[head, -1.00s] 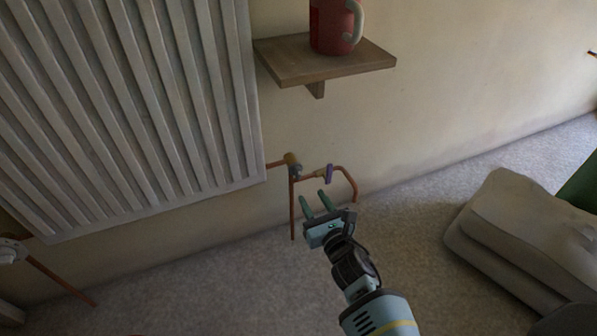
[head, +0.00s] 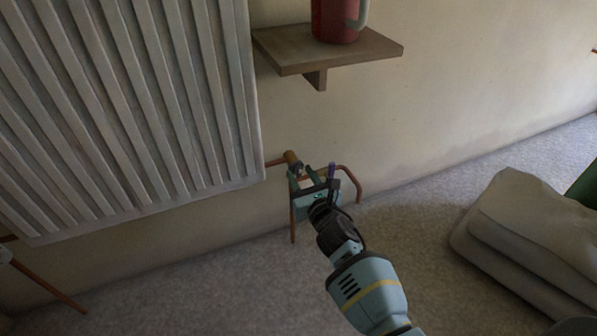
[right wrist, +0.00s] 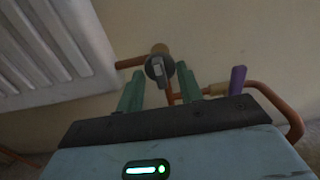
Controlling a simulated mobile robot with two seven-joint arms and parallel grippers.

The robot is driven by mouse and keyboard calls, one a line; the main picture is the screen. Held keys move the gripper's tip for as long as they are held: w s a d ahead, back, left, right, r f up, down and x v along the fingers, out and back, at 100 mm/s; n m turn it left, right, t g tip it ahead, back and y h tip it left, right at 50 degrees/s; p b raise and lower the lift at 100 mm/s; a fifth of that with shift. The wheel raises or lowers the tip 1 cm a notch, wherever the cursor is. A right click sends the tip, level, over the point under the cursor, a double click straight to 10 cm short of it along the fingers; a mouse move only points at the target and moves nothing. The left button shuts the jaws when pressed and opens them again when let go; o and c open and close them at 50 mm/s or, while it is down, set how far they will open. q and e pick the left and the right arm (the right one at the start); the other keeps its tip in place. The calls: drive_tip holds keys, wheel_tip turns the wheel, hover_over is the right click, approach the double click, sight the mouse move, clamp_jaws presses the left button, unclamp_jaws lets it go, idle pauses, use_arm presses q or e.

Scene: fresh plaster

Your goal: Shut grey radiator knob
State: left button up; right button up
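The grey radiator knob (right wrist: 158,69) sits on a brass valve body (right wrist: 160,49) at the lower right corner of the white radiator (right wrist: 50,50). In the head view the knob (head: 298,167) is small and partly covered by my gripper. My right gripper (head: 302,176) is open, with its two green fingers pointing at the valve. In the right wrist view the fingers (right wrist: 160,80) stand left and right of the knob, with gaps on both sides. I cannot tell whether the fingertips reach it in depth. My left gripper is not in view.
A purple lever (head: 331,170) on a copper pipe (head: 352,180) stands close right of the gripper. A wooden shelf (head: 285,55) with a red mug (head: 333,20) is above. Folded grey fabric (head: 525,225) lies on the carpet at right. The carpet between is clear.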

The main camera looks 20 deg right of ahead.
clamp_jaws()
drive_tip(key=m, duration=0.4)
drive_tip(key=shift+m, duration=0.3)
drive_tip(key=m, duration=0.3)
drive_tip(key=shift+p, duration=0.3)
drive_tip(key=shift+m, duration=0.3)
drive_tip(key=shift+m, duration=0.4)
drive_tip(key=m, duration=0.4)
drive_tip(key=shift+m+p, duration=0.4)
drive_tip(key=shift+m, duration=1.1)
